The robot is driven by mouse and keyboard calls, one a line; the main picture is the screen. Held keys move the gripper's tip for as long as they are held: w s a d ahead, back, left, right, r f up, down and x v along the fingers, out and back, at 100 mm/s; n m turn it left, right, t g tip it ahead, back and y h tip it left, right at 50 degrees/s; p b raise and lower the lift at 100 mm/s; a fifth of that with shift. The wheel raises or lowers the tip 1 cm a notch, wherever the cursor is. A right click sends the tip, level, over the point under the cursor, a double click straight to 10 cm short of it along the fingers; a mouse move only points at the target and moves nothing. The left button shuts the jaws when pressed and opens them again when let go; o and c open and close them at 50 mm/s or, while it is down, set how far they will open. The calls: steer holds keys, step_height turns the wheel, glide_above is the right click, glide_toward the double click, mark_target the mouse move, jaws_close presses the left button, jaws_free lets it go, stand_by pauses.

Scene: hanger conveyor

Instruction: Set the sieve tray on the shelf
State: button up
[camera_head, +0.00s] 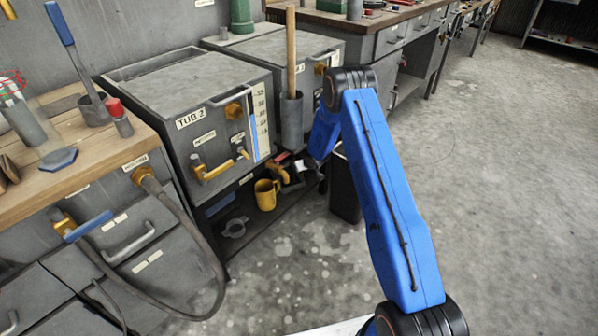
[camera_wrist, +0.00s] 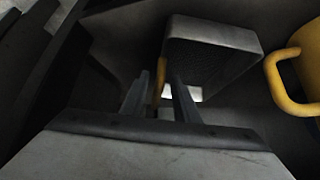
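A grey box-shaped tray with a dark mesh-like inside (camera_wrist: 222,35), which looks like the sieve tray, stands tilted just beyond my gripper in the wrist view. My gripper (camera_wrist: 160,88) has its two fingers apart. A thin yellow strip (camera_wrist: 160,75) shows between them, narrower than the gap; I cannot tell whether it belongs to the tray. In the head view my gripper (camera_head: 292,178) is low beside the dark lower shelf (camera_head: 262,222) under the tubs, and the tray is hard to make out there.
A yellow mug (camera_head: 267,194) stands on the shelf close to my gripper; it also shows in the wrist view (camera_wrist: 300,75). A grey ring-shaped part (camera_head: 234,228) lies to its left. A dark bin (camera_head: 345,185) stands at the right. The floor farther right is clear.

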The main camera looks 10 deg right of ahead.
steer(key=v, duration=0.9)
steer(key=shift+f, duration=0.1)
